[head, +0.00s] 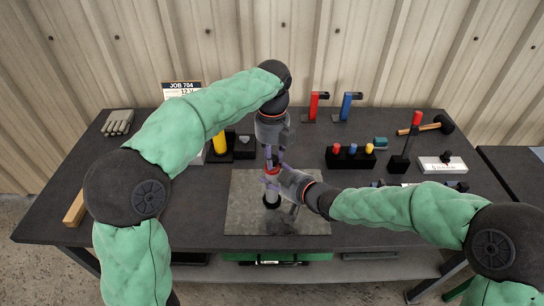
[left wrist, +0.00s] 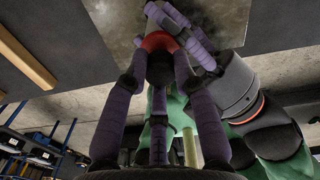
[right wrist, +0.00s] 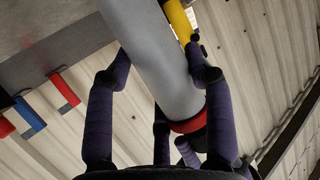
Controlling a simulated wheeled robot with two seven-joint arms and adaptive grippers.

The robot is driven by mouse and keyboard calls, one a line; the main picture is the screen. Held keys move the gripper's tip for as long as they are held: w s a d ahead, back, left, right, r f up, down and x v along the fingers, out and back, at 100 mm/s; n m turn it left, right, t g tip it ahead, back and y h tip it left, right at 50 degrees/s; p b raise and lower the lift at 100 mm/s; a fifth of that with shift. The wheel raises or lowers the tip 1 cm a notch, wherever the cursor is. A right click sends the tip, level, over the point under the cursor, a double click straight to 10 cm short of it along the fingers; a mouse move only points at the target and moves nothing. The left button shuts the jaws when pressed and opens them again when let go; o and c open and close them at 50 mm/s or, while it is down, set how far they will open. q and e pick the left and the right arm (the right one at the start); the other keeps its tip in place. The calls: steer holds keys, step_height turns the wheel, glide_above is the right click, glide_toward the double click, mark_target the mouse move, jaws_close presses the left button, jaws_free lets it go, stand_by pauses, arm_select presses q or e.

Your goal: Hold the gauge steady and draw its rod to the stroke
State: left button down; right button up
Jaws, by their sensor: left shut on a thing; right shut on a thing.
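The gauge (head: 271,198) stands upright on a grey metal plate (head: 310,215). It has a grey cylindrical body (right wrist: 155,50), a red collar (right wrist: 188,124) and a dark top part. My left gripper (head: 271,160) comes down from above, shut on the dark top part (left wrist: 160,70) just above the red collar (left wrist: 158,41). My right gripper (head: 279,181) reaches in from the right, shut on the grey body below the collar. Fingers of both grippers are close together there. The rod's drawn length is hidden by fingers.
A sign (head: 181,89) reading JOB 704 with a partly legible number stands behind my left arm. A yellow cylinder (head: 219,142), red post (head: 313,106), blue post (head: 346,105), black block with coloured pegs (head: 350,158) and hammer (head: 427,127) surround the plate.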

arm_select(q)
step_height(320, 180, up, 6)
steer(key=shift+f, duration=0.15)
steer(key=c, duration=1)
jaws_free()
steer(key=shift+r, duration=3.7)
